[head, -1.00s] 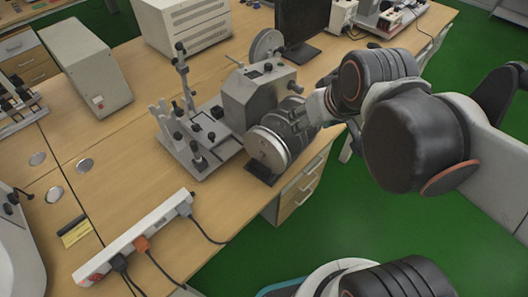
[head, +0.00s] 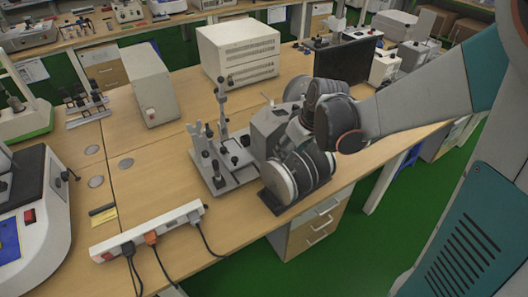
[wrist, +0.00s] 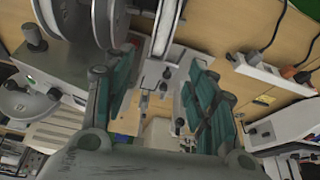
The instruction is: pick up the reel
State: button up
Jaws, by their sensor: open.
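A row of round grey-white reels (head: 281,183) stands on edge on a dark base at the table's front edge, beside a grey machine. The nearest one shows a pale flat face. My gripper (head: 295,143) is over this row, coming from the upper right, and partly hides it. In the wrist view the teal fingers of my gripper (wrist: 156,82) are spread apart. A narrow pale reel rim (wrist: 165,32) lies in line with the gap between them. Wider reel discs (wrist: 95,18) are at the upper left. I cannot tell whether the fingers touch a reel.
The grey machine (head: 264,130) and a stand with posts (head: 222,160) are close on the left. A power strip (head: 148,230) with cables lies in front left. A dark monitor (head: 345,58) and a white box (head: 238,50) stand behind. Bare tabletop lies at mid-left.

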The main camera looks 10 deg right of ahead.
aim_at(280, 166)
jog(key=b+x, duration=0.2)
jog(key=x, duration=0.6)
jog(key=shift+f, duration=0.35)
jog(key=shift+b+x, duration=1.25)
jog(key=shift+x, duration=1.4)
jog(key=shift+s, duration=0.15)
grip_shut()
